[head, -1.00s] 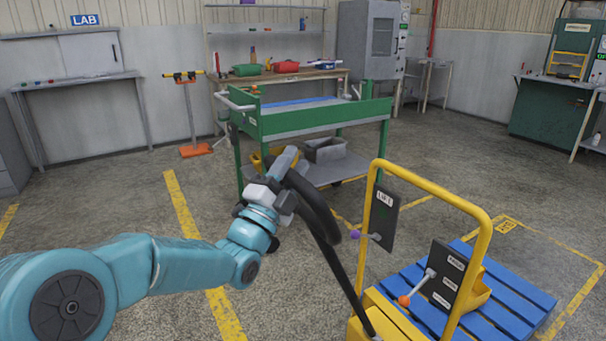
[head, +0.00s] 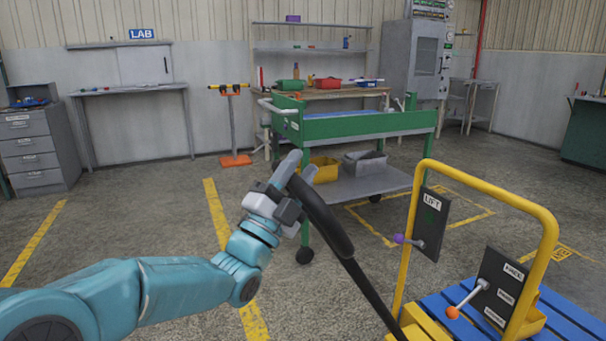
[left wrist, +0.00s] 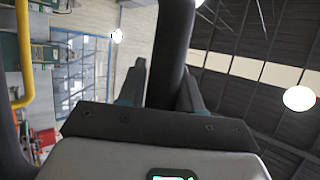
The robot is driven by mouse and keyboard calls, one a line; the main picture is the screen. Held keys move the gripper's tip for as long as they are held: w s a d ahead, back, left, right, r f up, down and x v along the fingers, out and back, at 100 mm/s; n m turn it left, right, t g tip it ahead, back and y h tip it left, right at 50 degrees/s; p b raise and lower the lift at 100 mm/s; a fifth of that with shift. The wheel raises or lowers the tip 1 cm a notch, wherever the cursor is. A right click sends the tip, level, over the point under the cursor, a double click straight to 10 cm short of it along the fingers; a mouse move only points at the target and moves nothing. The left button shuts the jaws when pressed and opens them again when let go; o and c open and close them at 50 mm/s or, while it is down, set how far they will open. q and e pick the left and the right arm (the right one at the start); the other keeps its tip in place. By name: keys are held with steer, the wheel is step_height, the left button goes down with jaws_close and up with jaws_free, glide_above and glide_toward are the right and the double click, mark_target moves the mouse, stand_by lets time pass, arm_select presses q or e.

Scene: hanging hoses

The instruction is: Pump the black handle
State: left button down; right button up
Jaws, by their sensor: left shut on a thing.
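The black handle (head: 322,222) is a thick black loop on a thin black shaft that slopes down to the yellow base of a pallet lifter (head: 416,325). My left gripper (head: 296,176) is shut on the upper left part of the handle in the head view. In the left wrist view the black bar (left wrist: 171,50) passes between the two fingers of my left gripper (left wrist: 166,88). The far side of the loop is partly hidden by the gripper. My right gripper is not in view.
A yellow frame (head: 545,222) stands to the right with a LIFT panel, a purple-knobbed lever (head: 400,238) and an orange-knobbed lever (head: 453,312). A green cart (head: 365,125) stands behind the handle. Floor to the left is clear.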

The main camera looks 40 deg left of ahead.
arm_select(q)
steer(key=c, duration=0.8)
jaws_free()
steer(key=shift+c, duration=0.2)
steer(key=b+v, duration=0.3)
steer(key=v, duration=1.3)
steer(key=shift+s+h, duration=0.15)
steer(key=shift+h, duration=0.15)
